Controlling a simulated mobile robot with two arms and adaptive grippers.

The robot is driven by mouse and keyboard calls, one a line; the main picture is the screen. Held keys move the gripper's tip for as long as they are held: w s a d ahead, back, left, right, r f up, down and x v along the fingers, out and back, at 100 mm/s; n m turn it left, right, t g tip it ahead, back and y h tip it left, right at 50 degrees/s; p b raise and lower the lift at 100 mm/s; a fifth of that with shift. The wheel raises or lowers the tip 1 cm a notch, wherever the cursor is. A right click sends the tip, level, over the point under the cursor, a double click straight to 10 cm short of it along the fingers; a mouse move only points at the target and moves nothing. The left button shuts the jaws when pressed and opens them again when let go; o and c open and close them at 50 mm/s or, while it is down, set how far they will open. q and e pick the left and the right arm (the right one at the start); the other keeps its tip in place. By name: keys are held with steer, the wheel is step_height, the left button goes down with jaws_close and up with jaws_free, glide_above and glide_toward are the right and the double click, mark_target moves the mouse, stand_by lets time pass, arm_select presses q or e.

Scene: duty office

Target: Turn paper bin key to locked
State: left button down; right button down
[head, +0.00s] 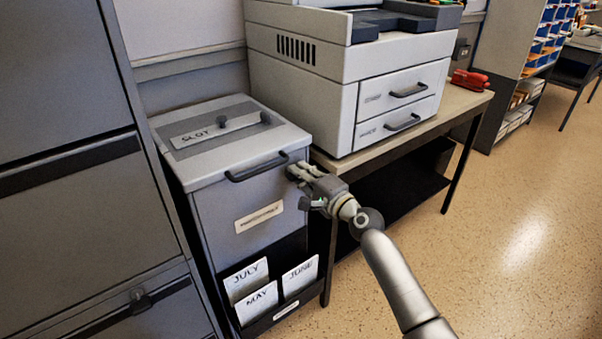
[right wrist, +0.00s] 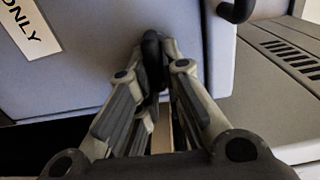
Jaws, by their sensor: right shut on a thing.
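The grey paper bin (head: 215,207) stands between the dark cabinet and the printer table, with a slotted lid (head: 228,125) and a black handle (head: 257,167) at its front edge. My right gripper (head: 296,172) is at the upper right of the bin's front face. In the right wrist view my right gripper (right wrist: 155,60) is shut on a small black key (right wrist: 151,46) at the bin's front face. The fingers hide much of the key and its lock. I cannot read any lock mark. My left gripper is not in view.
A printer (head: 345,75) stands on a table (head: 455,105) to the right of the bin, close to my right gripper. A dark filing cabinet (head: 70,130) is at the left. Cards marked July, May and June (head: 299,277) sit in a low front holder. Open floor (head: 520,230) lies at the right.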

steer(key=shift+f, duration=0.1)
steer(key=c, duration=1.6)
jaws_free()
steer(key=shift+o, duration=0.3)
steer(key=shift+s+d, duration=0.1)
steer(key=v, duration=1.1)
steer(key=shift+s+d, duration=0.2)
steer(key=shift+s, duration=0.15)
